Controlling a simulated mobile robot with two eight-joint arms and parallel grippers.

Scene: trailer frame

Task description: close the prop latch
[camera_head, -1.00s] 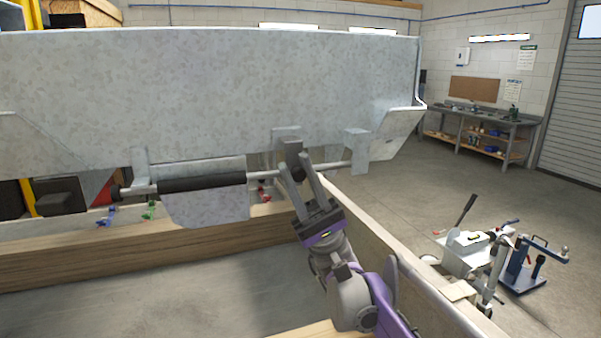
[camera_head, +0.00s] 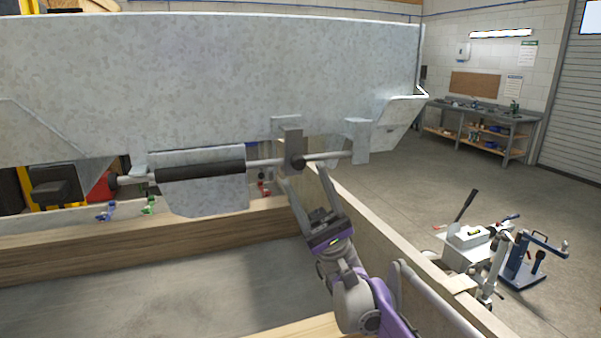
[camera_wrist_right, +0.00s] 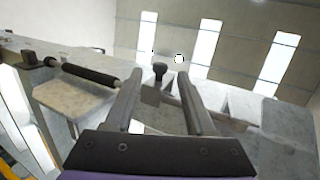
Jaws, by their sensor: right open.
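The prop latch (camera_head: 291,142) is a dark grey plate with a round dark knob (camera_head: 298,162), at the rod under the big galvanised panel. The rod (camera_head: 262,162) has a black sleeve (camera_head: 200,170) to the left of the latch. My right gripper (camera_head: 303,176) is open and empty, just below and in front of the knob, its fingers pointing up. In the right wrist view the knob (camera_wrist_right: 160,72) shows between the two spread fingers (camera_wrist_right: 160,90), beyond their tips. Whether a finger touches the latch I cannot tell. My left gripper is not in view.
The galvanised panel (camera_head: 210,85) hangs above the gripper. A bracket (camera_head: 357,140) holds the rod's right end. Small coloured parts (camera_head: 149,205) lie on the far ledge. Tools stand on the floor at right (camera_head: 470,237).

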